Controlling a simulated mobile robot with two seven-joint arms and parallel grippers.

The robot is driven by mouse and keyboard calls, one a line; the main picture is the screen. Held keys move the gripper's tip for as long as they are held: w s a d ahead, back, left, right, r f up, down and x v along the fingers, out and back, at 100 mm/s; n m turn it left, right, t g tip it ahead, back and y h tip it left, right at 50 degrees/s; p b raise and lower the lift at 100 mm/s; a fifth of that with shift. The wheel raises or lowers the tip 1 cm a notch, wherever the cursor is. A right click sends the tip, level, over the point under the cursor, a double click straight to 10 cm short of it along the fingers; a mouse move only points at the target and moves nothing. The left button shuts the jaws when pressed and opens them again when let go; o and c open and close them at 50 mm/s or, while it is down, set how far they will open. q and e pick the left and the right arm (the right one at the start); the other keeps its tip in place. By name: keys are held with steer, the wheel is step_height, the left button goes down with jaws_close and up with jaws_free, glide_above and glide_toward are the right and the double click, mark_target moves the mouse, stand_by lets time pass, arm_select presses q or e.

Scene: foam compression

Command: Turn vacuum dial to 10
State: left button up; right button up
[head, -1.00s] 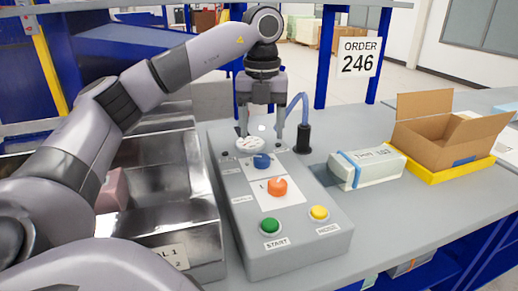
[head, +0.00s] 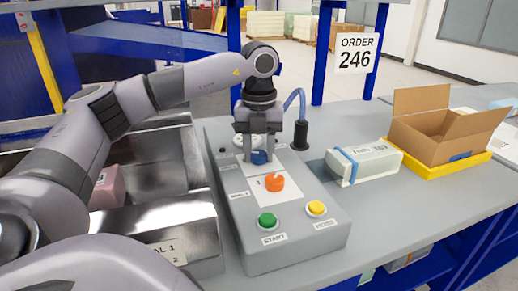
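A grey control box (head: 300,240) stands on the bench and carries a blue dial (head: 259,158), an orange dial (head: 275,182) and a round white gauge (head: 240,140) at its far end. The small labels are too small to read, so I cannot tell which dial is marked vacuum or its setting. My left gripper (head: 259,153) points down over the blue dial, with one finger on each side. The fingers look closed onto its sides and partly hide it. My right gripper is not in view.
A green button (head: 267,220) and a yellow button (head: 316,208) sit at the box's near end. A metal bin (head: 165,225) with a pink block (head: 108,188) lies left. A wrapped white package (head: 365,163) and an open carton (head: 440,130) stand right.

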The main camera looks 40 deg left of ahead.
mark_target(258, 154)
arm_select(q)
steer(key=shift+m, duration=0.3)
steer(key=m+p, duration=0.1)
steer(key=m, duration=0.2)
steer(key=shift+r, duration=0.1)
steer(key=shift+a+m+p, duration=0.1)
steer(key=shift+m+p, duration=0.65)
steer(key=shift+m, duration=1.35)
steer(key=o, duration=1.1)
steer(key=shift+r, duration=3.55)
steer(key=shift+s+f, duration=0.1)
